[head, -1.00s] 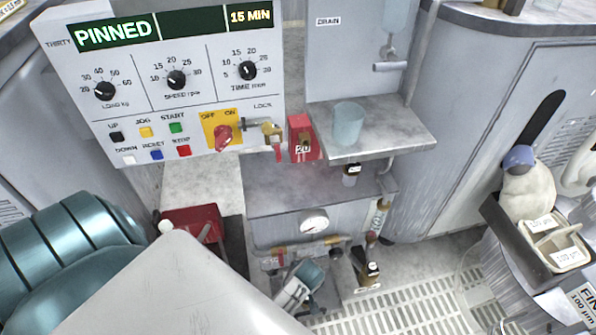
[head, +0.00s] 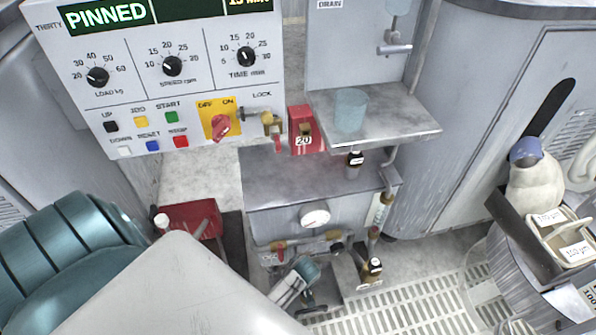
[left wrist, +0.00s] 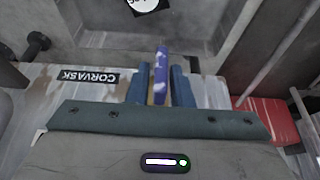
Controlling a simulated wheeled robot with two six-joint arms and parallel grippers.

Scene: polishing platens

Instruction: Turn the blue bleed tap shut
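The blue tap handle (left wrist: 161,75) stands upright in the left wrist view, with a brassy part low beside it. My left gripper (left wrist: 160,88) has one blue-grey finger on each side of the handle. Narrow gaps show, so the fingers look open around it rather than clamped. In the head view my left gripper (head: 296,278) is low at the front of the grey cabinet, below the round gauge (head: 315,215). The blue handle cannot be made out there. My right gripper is in neither current view.
Red-handled valves (head: 279,252) and a pipe run just behind the gripper. A small dark bottle (head: 371,269) stands to its right. A shelf with a clear cup (head: 351,110) juts out above. Floor grating (head: 420,290) is at lower right.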

